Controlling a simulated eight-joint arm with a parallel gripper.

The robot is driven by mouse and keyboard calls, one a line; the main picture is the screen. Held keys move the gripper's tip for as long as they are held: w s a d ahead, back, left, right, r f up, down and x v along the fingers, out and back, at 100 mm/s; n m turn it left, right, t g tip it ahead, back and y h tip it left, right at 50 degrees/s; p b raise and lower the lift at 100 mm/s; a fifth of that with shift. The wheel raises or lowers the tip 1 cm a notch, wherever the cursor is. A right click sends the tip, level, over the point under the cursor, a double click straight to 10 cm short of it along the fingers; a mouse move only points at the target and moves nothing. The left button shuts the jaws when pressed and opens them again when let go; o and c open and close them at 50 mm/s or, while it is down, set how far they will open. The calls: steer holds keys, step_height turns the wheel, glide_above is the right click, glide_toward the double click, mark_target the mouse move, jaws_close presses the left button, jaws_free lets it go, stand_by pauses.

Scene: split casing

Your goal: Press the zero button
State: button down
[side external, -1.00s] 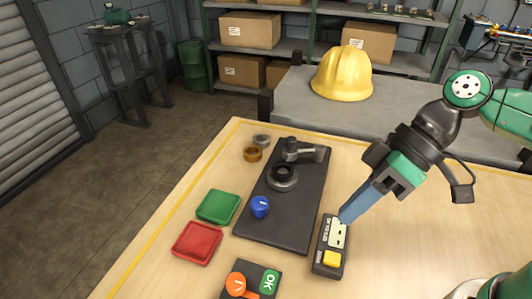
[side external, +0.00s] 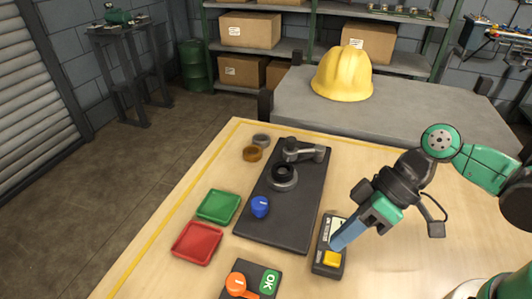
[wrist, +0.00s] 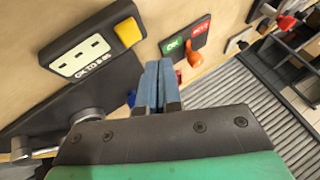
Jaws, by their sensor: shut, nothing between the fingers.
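The gauge box (side external: 322,268) is a dark unit on the table with a pale display (side external: 337,226) and a yellow button (side external: 332,258), the likely zero button. In the wrist view the gauge box (wrist: 62,50) is at upper left, its display (wrist: 84,55) showing dashes, with the yellow button (wrist: 128,32) at its right end. My gripper (side external: 336,245) has its blue fingers shut and empty, tips just beside the button in the side view. In the wrist view the fingertips (wrist: 159,64) lie right of and below the button; contact cannot be told.
A dark plate (side external: 285,225) with a blue knob (side external: 260,207) and a clamp-like fixture (side external: 303,150) lies left of the box. Green (side external: 218,206) and red (side external: 197,242) trays are farther left.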

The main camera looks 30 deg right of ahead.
steer(key=shift+f, duration=1.2)
stand_by(1.6)
steer(key=shift+r, duration=2.5)
steer(key=w+d+r+m+t+h, duration=0.2)
steer(key=w+d+m+t+h, duration=0.1)
steer(key=d, duration=0.3)
steer(key=w+d+r+m+t+h, duration=0.2)
steer(key=w+d+m+t+h, duration=0.1)
steer(key=d, duration=0.3)
steer(key=shift+d+m+h, duration=0.25)
steer(key=shift+m+h, duration=0.35)
steer(key=shift+h, duration=0.1)
steer(key=shift+r, duration=0.1)
